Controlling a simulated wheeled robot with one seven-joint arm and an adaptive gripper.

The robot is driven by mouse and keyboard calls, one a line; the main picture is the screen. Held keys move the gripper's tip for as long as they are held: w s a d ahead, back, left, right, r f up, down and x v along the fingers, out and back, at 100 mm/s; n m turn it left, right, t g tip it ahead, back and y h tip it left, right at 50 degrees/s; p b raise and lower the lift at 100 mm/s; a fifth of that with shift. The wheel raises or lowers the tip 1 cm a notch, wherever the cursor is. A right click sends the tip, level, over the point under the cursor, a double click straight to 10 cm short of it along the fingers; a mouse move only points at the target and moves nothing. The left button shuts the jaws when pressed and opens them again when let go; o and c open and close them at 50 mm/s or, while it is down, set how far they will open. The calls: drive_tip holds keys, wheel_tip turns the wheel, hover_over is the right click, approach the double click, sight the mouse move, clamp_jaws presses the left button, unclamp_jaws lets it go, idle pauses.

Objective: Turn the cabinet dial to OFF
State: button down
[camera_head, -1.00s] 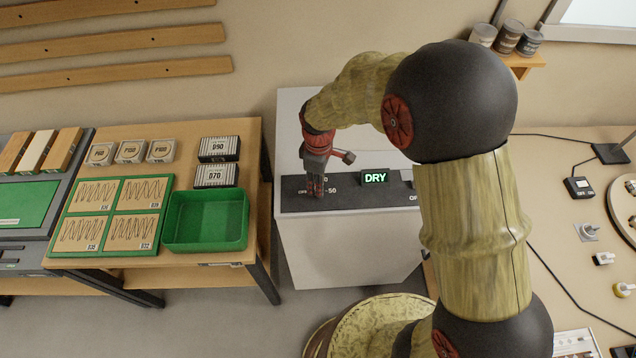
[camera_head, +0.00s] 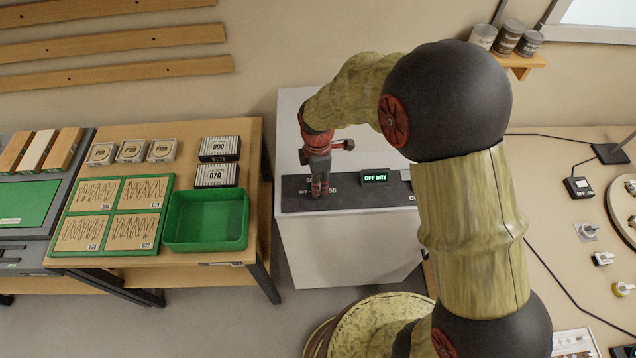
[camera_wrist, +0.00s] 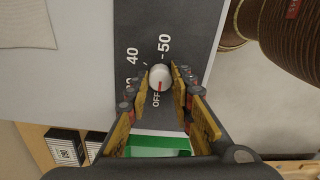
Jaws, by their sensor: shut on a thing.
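The cabinet (camera_head: 345,245) is a white box with a dark panel strip (camera_head: 345,200) on top. The dial (camera_wrist: 160,77) is a round white knob with a red mark, seen in the wrist view between my fingertips. Its red mark points toward the printed OFF (camera_wrist: 156,100). My gripper (camera_head: 319,187) reaches down onto the panel and is shut on the dial; it also shows in the wrist view (camera_wrist: 161,80). In the head view my fingers hide the dial. The small display (camera_head: 375,177) reads "OFF DRY" in green.
A wooden table at the left holds a green tray (camera_head: 206,246), boxes (camera_head: 219,149) and a green-framed board (camera_head: 112,178). A bench at the right carries small parts and cables. My arm covers the right part of the cabinet.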

idle(0.3)
drive_tip(key=c, duration=1.6)
unclamp_jaws()
drive_tip(key=shift+o, duration=0.3)
drive_tip(key=shift+r, duration=0.1)
wheel_tip(320, 180, up, 12)
drive_tip(key=shift+w, duration=0.15)
